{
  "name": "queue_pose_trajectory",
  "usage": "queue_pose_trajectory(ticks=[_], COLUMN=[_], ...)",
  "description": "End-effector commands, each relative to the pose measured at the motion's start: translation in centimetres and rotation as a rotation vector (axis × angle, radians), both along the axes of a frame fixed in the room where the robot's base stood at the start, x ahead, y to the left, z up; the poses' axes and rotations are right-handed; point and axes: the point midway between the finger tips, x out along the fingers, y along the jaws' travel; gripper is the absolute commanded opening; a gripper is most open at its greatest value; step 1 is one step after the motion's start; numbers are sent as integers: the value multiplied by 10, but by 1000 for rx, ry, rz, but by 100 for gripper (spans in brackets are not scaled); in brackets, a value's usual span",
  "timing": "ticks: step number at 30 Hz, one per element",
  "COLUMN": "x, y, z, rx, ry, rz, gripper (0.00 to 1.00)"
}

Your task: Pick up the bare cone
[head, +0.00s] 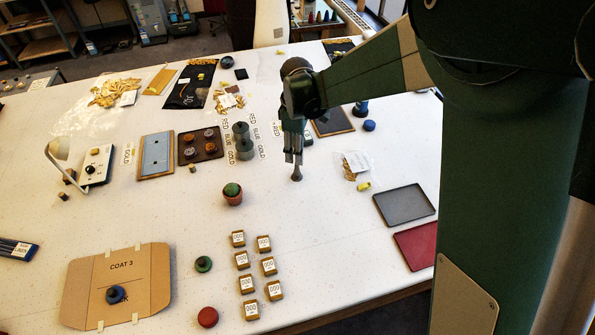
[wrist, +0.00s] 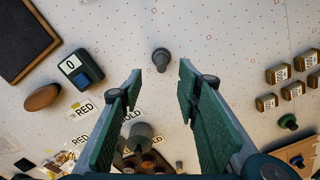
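A small grey cone (head: 297,174) with a wider base and a narrow top stands on the white table, just below my gripper (head: 294,157) in the head view. It shows in the wrist view (wrist: 161,61) ahead of and between the fingertips, apart from both. My gripper (wrist: 160,71) is open and empty in the wrist view, its two green fingers wide apart. In the head view the fingers point down and partly overlap, so their height over the cone is hard to tell.
Several labelled wooden blocks (head: 247,285) stand front right of a green-topped pot (head: 232,194). Grey cylinders (head: 245,149) stand left of my gripper. A grey tray (head: 405,204) and a red tray (head: 418,246) lie at the right edge. The table around the cone is clear.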

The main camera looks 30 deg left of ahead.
Motion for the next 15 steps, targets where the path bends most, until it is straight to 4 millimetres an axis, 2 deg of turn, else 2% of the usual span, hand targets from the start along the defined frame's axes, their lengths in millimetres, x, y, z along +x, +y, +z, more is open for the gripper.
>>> queue_pose_trajectory(ticks=[15], x=[-1], y=[2], z=[-7], rx=[-1], ry=[2], rz=[6], gripper=[33])
